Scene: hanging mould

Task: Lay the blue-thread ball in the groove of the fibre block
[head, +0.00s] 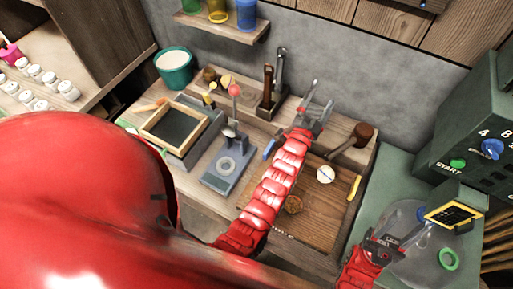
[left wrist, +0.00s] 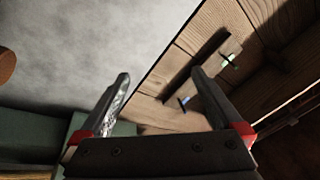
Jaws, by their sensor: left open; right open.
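A small pale ball (head: 325,174) lies on the wooden board (head: 338,197) right of my left arm; its thread colour is too small to tell. A brown round piece (head: 293,204) lies on the same board, close beside my left arm. I cannot tell which thing is the fibre block, and no groove shows clearly. My left gripper (head: 321,96) is open and empty above the back of the bench, beyond the ball. Its open fingers (left wrist: 160,100) show in the left wrist view, facing the wall. My right gripper (head: 408,238) is open at the lower right, over the green surface.
A mallet (head: 354,138) lies behind the board. A grey press (head: 230,165), a framed screen (head: 175,128) and a teal pot (head: 174,68) stand left. A green control box (head: 470,130) stands right, near a green ring (head: 448,259). Wooden wall panels (left wrist: 240,70) fill the left wrist view's right side.

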